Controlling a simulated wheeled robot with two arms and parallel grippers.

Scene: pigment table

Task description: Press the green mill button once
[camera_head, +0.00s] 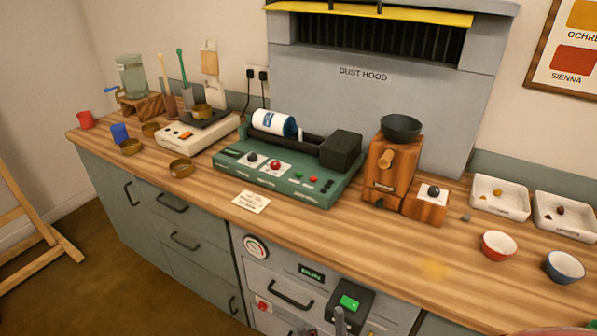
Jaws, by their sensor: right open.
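The green mill (290,187) stands at the back middle of the wooden counter, with a white and blue jar (273,123) lying on its rollers. A small green button (299,176) sits on the right part of its front panel, beside a small red button (313,180). A dark knob and a red knob are on white plates further left. My left gripper is out of view.
A wooden grinder (389,168) with a dark bowl stands right of the mill. A card (251,202) lies in front of the mill. A scale (198,133) is to the left. A black box with a green face (349,302) shows low in front. The counter's front strip is mostly clear.

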